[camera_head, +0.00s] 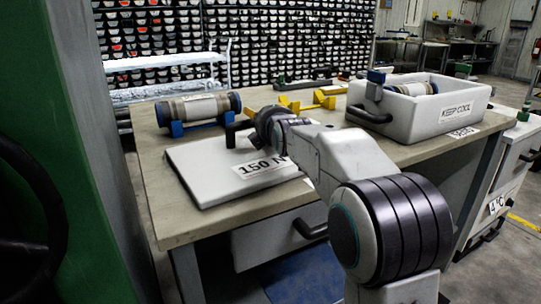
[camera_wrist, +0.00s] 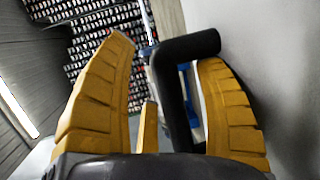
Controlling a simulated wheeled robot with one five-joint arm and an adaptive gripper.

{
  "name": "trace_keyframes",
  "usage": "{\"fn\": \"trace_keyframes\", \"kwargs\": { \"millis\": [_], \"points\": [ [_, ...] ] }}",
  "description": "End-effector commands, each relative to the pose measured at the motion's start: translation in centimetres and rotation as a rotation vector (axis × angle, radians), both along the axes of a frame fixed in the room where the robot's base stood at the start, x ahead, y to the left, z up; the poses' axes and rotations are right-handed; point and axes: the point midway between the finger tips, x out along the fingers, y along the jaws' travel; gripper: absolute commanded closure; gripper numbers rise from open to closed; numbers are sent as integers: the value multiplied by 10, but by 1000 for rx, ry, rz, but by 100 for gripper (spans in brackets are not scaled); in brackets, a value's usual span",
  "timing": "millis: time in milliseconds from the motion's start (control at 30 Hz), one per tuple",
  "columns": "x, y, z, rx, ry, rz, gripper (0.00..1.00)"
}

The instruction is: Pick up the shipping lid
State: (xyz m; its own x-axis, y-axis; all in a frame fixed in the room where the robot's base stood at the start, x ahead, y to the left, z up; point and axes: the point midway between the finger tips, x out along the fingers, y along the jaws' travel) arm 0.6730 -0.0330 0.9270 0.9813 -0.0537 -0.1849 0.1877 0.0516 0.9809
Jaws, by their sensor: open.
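The shipping lid (camera_head: 200,173) is a flat white panel with a "150 N" label, lying on the beige bench. Its black bar handle (camera_head: 231,131) stands near the far edge. My gripper is over the lid in the head view, where its fingers are not clearly seen. In the wrist view my gripper (camera_wrist: 165,55) is open, and the black handle (camera_wrist: 180,100) lies between its two yellow fingers, closer to the right one. The lid's white surface (camera_wrist: 280,60) fills the right side there. I cannot tell whether a finger touches the handle.
A core liner (camera_head: 198,107) sits on blue cradles behind the lid. Yellow brackets (camera_head: 325,98) lie on the bench's far side. A white "KEEP COOL" box (camera_head: 425,115) holding another liner stands at right. A green post (camera_head: 80,200) fills the left edge.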

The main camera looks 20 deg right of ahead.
Motion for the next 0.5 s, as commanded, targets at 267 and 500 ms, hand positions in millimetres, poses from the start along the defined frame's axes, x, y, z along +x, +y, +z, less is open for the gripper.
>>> {"fn": "trace_keyframes", "kwargs": {
  "millis": [267,500],
  "points": [
    [3,0,-1,0,2,0,36],
    [3,0,-1,0,2,0,45]
  ]
}}
